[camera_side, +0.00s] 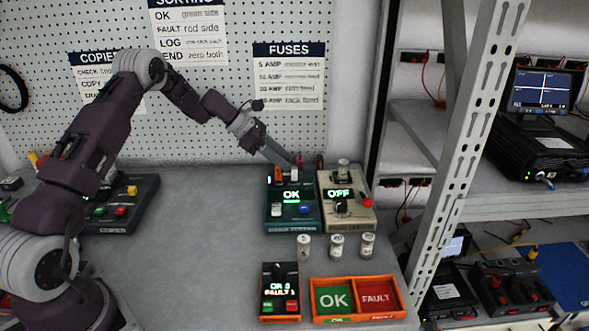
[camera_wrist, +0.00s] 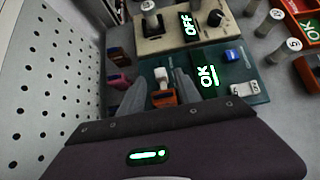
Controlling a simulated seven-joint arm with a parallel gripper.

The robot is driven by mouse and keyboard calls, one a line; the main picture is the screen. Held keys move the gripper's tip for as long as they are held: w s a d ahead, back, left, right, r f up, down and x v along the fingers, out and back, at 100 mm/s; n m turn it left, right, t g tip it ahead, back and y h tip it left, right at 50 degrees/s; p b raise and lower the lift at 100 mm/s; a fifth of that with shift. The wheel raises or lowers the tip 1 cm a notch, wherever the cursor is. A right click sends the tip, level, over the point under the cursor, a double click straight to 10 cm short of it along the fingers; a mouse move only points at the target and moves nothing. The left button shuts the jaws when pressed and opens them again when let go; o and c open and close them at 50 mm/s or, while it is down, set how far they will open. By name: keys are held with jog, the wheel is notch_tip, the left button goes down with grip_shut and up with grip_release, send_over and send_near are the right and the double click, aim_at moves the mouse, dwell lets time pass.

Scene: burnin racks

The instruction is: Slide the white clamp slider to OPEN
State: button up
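The teal device (camera_side: 291,228) shows a lit OK. A white knob, which looks like the clamp slider (camera_side: 294,174), stands at its back beside an orange part (camera_side: 278,173). In the wrist view the white knob (camera_wrist: 160,75) appears just above the orange part (camera_wrist: 163,98). My gripper (camera_side: 293,161) reaches down to the back of the teal device. In the wrist view the two fingers of my gripper (camera_wrist: 158,86) are apart, one on each side of the white knob and orange part. I cannot tell whether they touch. No OPEN marking is legible.
A beige device (camera_side: 361,216) reading OFF stands right beside the teal one. Pink (camera_wrist: 118,80) and dark red (camera_wrist: 115,53) pieces are near the left finger. The bench's middle is clear.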

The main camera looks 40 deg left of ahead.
aim_at(294, 168)
jog(key=x, duration=0.5)
jog(key=shift+f, duration=0.1)
jog(key=shift+c, duration=0.2)
grip_shut()
dwell(0.7)
